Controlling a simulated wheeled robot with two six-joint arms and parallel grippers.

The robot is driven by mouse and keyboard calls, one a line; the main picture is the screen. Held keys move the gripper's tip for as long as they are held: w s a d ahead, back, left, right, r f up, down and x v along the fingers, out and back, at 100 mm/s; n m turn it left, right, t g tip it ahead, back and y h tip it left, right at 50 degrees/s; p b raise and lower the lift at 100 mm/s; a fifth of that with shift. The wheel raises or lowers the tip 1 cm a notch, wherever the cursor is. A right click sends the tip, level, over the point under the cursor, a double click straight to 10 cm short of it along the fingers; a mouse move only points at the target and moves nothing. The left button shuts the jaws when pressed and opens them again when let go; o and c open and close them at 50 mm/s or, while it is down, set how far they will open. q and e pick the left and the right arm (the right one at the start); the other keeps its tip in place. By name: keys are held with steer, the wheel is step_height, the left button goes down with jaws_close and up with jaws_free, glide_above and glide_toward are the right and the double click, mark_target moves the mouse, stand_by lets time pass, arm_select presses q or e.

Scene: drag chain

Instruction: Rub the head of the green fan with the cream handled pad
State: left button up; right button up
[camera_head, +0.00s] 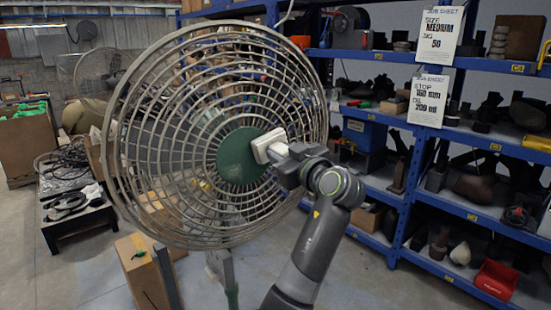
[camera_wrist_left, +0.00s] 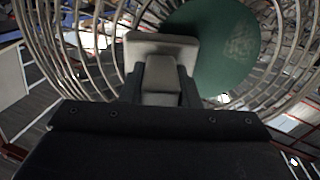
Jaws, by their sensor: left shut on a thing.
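The fan's large round wire head has a green disc (camera_head: 238,155) at its centre; the disc also fills the upper right of the left wrist view (camera_wrist_left: 222,48). The cream handled pad (camera_head: 268,145) is at the disc's right edge, its flat face toward the fan. My left gripper (camera_head: 285,164) is shut on the pad's handle (camera_wrist_left: 160,76). In the left wrist view the pad (camera_wrist_left: 145,46) overlaps the disc's left part. I cannot tell whether pad and fan touch. The fan's lower stand (camera_head: 222,268) is partly in view. My right gripper is not in view.
Blue shelving (camera_head: 408,190) with dark parts, a red bin (camera_head: 495,280) and job sheets (camera_head: 440,35) stands at the right. A low black table (camera_head: 75,222) with cables is at the left. A cardboard box (camera_head: 142,270) stands below the fan. Grey floor shows between.

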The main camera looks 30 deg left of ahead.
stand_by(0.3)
arm_select(q)
steer(key=shift+s+d+f, duration=0.1)
steer(key=shift+s+d, duration=0.05)
steer(key=shift+d, duration=0.15)
steer(key=shift+b+v, duration=1.35)
steer(key=shift+v, duration=1.3)
steer(key=b+v, duration=0.1)
steer(key=v, duration=0.2)
steer(key=shift+b, duration=0.35)
